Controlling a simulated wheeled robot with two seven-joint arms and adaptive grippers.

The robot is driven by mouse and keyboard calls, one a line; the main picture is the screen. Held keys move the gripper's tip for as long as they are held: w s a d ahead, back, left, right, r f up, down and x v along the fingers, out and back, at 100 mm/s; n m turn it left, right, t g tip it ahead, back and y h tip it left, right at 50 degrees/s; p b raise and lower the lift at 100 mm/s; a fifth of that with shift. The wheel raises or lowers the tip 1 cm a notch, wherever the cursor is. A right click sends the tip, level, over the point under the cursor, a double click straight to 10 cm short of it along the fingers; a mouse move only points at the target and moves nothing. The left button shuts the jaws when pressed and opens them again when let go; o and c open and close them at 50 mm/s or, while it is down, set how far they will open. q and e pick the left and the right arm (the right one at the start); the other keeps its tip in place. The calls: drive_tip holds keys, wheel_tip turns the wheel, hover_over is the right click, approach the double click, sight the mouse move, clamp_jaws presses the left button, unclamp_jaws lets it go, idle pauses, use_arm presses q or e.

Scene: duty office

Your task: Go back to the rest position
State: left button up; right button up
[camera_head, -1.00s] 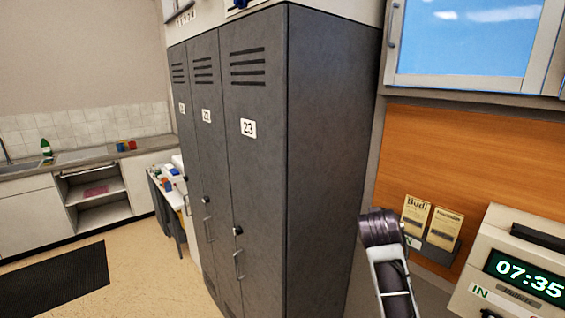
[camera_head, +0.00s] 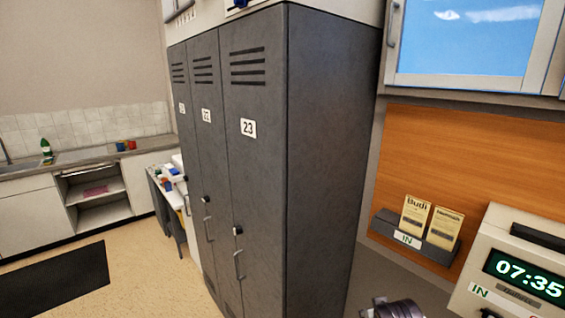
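Only a small part of my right arm shows, at the bottom edge right of centre in the head view. Neither my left gripper nor my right gripper is in the picture. Two yellowish cards (camera_head: 430,222) stand in a dark rack (camera_head: 420,240) labelled IN on the right, with nothing of mine touching them.
Grey lockers (camera_head: 250,150) fill the middle, their doors closed. A time clock (camera_head: 520,265) reading 07:35 is at the lower right. A glass-front cabinet (camera_head: 470,45) hangs above. A counter (camera_head: 90,155) is at the far left, with open floor (camera_head: 150,270) before it.

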drive_tip(key=shift+s+a+f+n+g+y, duration=0.65)
drive_tip(key=shift+s+f, duration=1.45)
drive_tip(key=shift+s, duration=2.2)
drive_tip(key=shift+s+a+f+n+g+y, duration=0.15)
drive_tip(key=shift+s+a+f+g+y, duration=0.55)
drive_tip(key=shift+s+f, duration=2.5)
drive_tip(key=s+f+g+b, duration=0.1)
drive_tip(key=s+f, duration=0.2)
drive_tip(key=f, duration=1.4)
drive_tip(key=s+f+g+b, duration=0.1)
drive_tip(key=s+f, duration=0.1)
drive_tip(key=f, duration=1.5)
use_arm(q)
wheel_tip(320, 180, down, 4)
drive_tip(key=shift+r+b, duration=0.25)
drive_tip(key=shift+b, duration=0.5)
use_arm(e)
drive_tip(key=s+d+f, duration=0.2)
drive_tip(key=s+f, duration=0.8)
drive_tip(key=s, duration=0.1)
drive_tip(key=s+d+f+g, duration=0.1)
drive_tip(key=s+d+f, duration=0.1)
drive_tip(key=s+f, duration=0.8)
drive_tip(key=shift+s+h, duration=0.35)
drive_tip(key=shift+s, duration=0.2)
use_arm(q)
drive_tip(key=shift+o, duration=0.4)
use_arm(e)
drive_tip(key=shift+f, duration=0.1)
